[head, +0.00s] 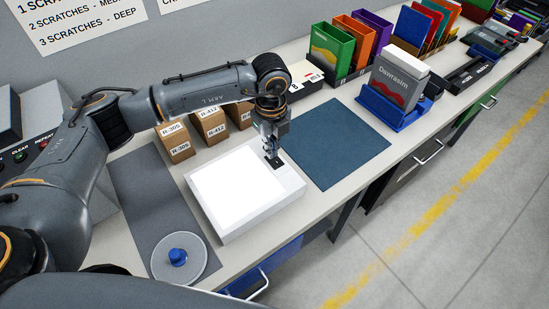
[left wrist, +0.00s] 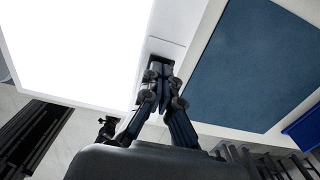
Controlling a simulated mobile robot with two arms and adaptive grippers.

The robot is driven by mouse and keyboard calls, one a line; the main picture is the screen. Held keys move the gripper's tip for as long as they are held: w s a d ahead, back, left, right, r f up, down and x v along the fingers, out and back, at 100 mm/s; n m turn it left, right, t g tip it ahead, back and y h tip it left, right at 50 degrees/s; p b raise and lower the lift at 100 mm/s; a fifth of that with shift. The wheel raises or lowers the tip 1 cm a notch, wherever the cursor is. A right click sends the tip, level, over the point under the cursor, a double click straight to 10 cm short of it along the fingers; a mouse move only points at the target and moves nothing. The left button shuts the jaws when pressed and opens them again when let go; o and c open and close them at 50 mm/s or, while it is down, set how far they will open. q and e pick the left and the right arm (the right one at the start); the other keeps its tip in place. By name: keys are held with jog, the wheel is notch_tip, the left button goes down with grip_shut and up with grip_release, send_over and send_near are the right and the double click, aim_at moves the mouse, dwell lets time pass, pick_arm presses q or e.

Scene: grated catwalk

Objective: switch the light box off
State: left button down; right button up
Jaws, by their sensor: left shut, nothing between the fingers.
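The light box (head: 238,187) is a white, flat box on the bench, and its top panel glows bright white. It also shows at the upper left of the left wrist view (left wrist: 75,45). My left gripper (head: 274,160) is shut and empty, pointing down at the right-hand border of the box. In the left wrist view its fingertips (left wrist: 160,66) are together over a small dark patch on the white border, likely the switch, which they mostly hide. I cannot tell whether they touch it. My right gripper is not in view.
A blue mat (head: 340,143) lies right of the box. A grey mat (head: 150,190) with a round grey plate (head: 196,262) and blue knob lies left. Small labelled cartons (head: 210,125) stand behind the box. A blue tray (head: 395,110) holds a Dawrasim box (head: 392,82).

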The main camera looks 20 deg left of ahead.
pick_arm(q)
jog(key=shift+f, duration=0.25)
jog(key=shift+r, duration=0.15)
jog(key=shift+r+p, duration=1.85)
jog(key=shift+r, duration=1.6)
